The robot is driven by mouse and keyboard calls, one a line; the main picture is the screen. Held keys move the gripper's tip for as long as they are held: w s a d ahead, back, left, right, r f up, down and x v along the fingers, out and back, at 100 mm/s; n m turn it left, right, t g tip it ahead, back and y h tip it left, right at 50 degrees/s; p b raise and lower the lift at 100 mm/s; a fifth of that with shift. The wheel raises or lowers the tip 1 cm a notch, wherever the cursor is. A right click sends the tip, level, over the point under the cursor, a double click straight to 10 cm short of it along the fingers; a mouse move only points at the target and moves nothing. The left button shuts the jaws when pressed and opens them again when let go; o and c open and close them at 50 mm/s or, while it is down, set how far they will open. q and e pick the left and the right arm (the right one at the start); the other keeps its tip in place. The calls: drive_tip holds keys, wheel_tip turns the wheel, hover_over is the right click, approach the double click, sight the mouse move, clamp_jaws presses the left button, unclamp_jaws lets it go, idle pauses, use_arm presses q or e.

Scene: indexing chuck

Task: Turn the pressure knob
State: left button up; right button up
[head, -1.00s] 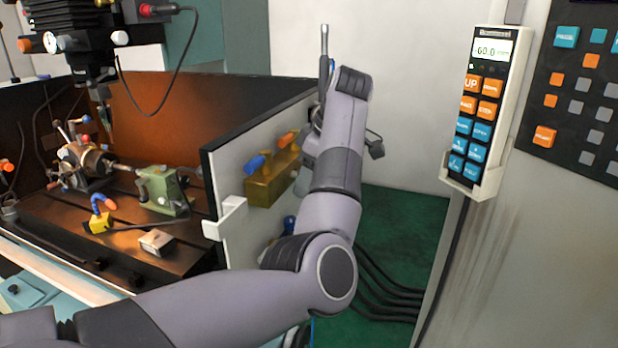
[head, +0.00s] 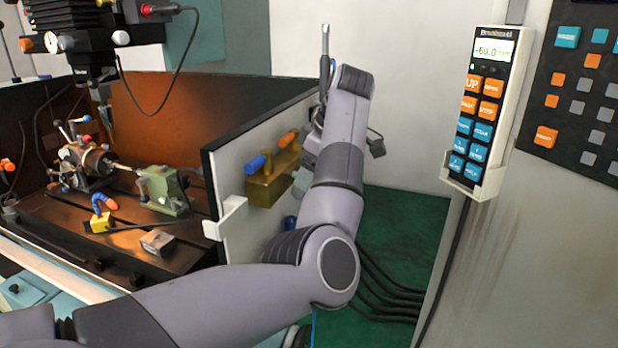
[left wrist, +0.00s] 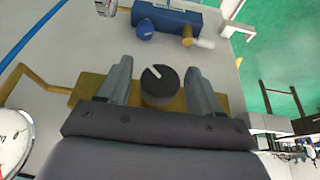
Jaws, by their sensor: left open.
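The pressure knob (left wrist: 158,86) is round and black with a white pointer line. It is in the middle of the left wrist view, in front of a brass-coloured bar (left wrist: 88,88). My left gripper (left wrist: 158,72) is open, with one finger on each side of the knob. Gaps show between the knob and both fingers, so it is not clamped. In the head view my left arm reaches up and over to the side panel (head: 232,180); the knob is hidden there behind my arm and hand. My right gripper is not in view.
A white-faced gauge (left wrist: 14,138) is at the left edge of the wrist view. In the head view, a pendant (head: 480,115) hangs at right and the machine table (head: 60,225) lies left.

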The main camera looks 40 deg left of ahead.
use_arm(q)
drive_tip(key=v, duration=0.7)
idle(0.6)
